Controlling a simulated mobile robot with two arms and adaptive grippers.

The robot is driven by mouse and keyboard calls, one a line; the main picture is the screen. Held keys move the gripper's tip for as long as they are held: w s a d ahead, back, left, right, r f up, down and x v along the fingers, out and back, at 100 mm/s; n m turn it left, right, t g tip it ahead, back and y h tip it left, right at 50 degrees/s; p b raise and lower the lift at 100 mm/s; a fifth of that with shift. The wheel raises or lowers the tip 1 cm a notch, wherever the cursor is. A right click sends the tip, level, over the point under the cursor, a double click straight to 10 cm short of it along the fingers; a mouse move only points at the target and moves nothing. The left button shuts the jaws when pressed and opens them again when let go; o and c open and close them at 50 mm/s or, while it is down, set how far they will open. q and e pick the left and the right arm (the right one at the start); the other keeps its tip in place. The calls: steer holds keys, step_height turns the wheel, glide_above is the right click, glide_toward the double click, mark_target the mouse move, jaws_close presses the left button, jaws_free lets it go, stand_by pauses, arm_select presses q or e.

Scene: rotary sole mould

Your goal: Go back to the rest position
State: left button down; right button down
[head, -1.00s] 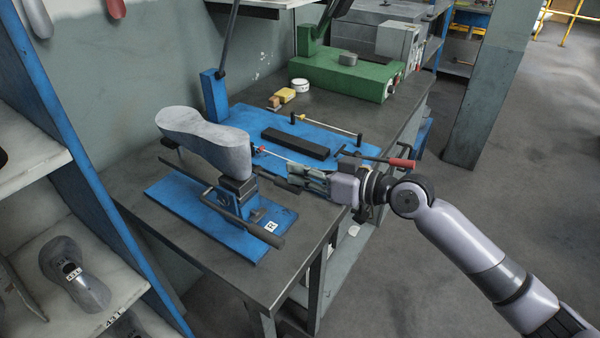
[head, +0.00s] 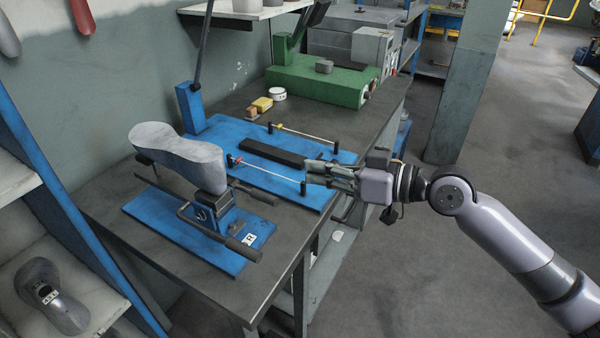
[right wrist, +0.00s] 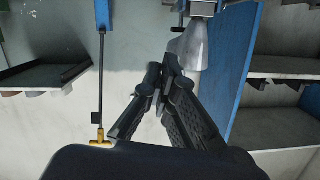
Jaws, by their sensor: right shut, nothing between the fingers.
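My right gripper (head: 310,172) is shut and empty. It hovers over the right part of the bench, beside the blue plate with rods (head: 228,130) and to the right of the grey sole mould (head: 178,150). The mould sits on a black and blue stand (head: 225,222) at the bench's front left, apart from the gripper. In the right wrist view the closed fingers (right wrist: 160,82) meet at their tips, with a grey tapered form (right wrist: 195,46) behind them. My left gripper is not in view.
A dark bench (head: 225,292) carries a black bar (head: 275,152), a green machine (head: 318,78) and a white round tin (head: 278,94). A shelf (head: 25,225) with grey moulds stands at the left. Open floor (head: 400,270) lies right of the bench.

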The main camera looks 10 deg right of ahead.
steer(key=shift+s+d+r, duration=0.1)
steer(key=shift+s+d, duration=0.1)
steer(key=shift+d, duration=0.05)
